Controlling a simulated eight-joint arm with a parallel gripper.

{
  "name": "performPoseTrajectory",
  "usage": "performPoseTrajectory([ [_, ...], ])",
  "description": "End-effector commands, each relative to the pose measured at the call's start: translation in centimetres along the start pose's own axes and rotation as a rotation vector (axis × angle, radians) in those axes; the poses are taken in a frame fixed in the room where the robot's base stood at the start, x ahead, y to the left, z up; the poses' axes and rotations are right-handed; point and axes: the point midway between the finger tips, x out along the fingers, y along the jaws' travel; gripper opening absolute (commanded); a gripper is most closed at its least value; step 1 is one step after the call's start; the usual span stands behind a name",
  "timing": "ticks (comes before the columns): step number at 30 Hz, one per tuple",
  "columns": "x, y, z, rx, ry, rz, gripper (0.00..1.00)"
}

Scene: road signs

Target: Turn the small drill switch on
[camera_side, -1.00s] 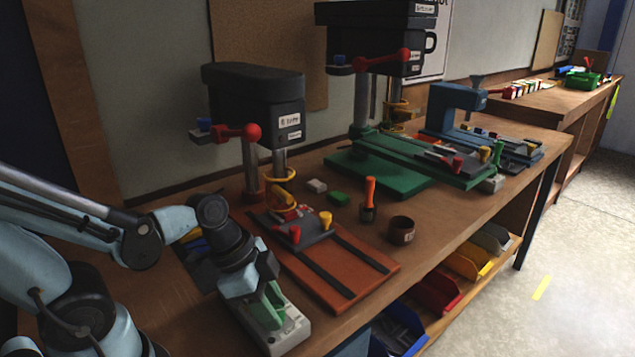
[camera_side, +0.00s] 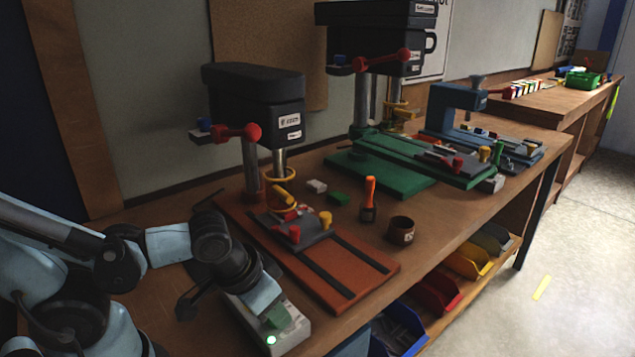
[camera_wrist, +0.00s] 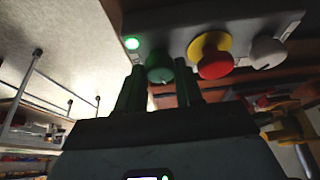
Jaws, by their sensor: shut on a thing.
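The grey switch box (camera_side: 299,335) of the small drill sits at the front left of the bench, partly hidden by my gripper. In the wrist view the box (camera_wrist: 160,20) carries a green knob (camera_wrist: 159,62), a red button on a yellow collar (camera_wrist: 212,58) and a pale grey knob (camera_wrist: 267,50). A green lamp (camera_wrist: 132,43) beside the green knob is lit; it also glows in the side view (camera_side: 271,339). My gripper (camera_wrist: 158,88) has its green fingers on either side of the green knob, shut on it. The small black drill (camera_side: 255,110) stands behind.
An orange-brown base plate (camera_side: 335,265) with a vise lies right of the box. A brown cup (camera_side: 401,230) and an orange-handled tool (camera_side: 369,200) stand farther right. A bigger drill (camera_side: 380,60) on a green base is beyond.

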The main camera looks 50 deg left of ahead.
Motion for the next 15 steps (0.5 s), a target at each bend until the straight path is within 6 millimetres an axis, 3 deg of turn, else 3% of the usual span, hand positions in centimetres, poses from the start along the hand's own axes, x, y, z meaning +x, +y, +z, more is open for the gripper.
performPoseTrajectory([
  [15, 0.03, 0.2, -0.04, -0.21, 0.0, -0.083, 0.05],
])
